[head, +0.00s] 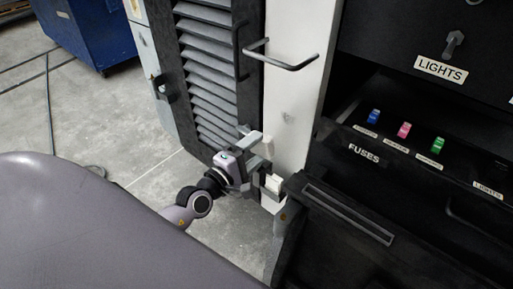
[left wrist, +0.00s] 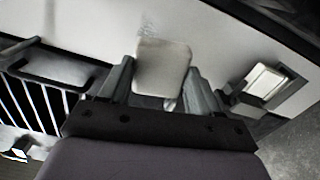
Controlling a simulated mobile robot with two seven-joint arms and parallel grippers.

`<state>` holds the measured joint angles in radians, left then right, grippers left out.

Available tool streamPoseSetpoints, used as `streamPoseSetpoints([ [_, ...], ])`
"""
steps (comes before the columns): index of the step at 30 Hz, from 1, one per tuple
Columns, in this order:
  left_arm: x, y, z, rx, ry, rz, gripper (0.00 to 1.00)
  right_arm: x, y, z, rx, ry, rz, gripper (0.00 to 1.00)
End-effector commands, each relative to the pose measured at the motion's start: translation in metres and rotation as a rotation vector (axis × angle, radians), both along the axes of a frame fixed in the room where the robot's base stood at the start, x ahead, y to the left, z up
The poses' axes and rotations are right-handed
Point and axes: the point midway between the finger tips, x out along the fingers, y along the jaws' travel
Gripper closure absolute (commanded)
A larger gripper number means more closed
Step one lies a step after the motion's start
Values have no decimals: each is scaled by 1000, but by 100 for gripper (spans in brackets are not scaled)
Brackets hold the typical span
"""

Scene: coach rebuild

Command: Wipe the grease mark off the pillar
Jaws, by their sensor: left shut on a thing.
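The pillar (head: 291,85) is a white upright panel between a slatted dark door and a black cabinet. It also shows in the left wrist view (left wrist: 215,45). A faint grey smudge (left wrist: 148,24) on it appears just beyond the pad; a faint grey spot (head: 288,115) shows in the head view. My left gripper (head: 262,151) is at the pillar's lower part. In the left wrist view, its fingers (left wrist: 160,85) are shut on a pale, rounded pad (left wrist: 162,66). I cannot tell whether the pad touches the pillar. My right gripper is out of view.
A pale holder-like fitting (head: 272,184) is low on the pillar, also in the left wrist view (left wrist: 264,80). A bar handle (head: 285,62) juts out above. The black cabinet with fuses (head: 404,130) stands close on the right. Bare floor (head: 105,115) lies left.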

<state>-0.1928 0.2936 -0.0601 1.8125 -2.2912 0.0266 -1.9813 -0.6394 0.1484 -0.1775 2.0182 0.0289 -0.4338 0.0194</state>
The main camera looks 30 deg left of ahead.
Motion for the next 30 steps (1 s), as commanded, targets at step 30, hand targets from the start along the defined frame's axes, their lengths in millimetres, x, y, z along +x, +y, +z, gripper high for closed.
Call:
streamPoseSetpoints([
  [30,41,-6,0,-1,-3,0,62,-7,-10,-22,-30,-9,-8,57],
])
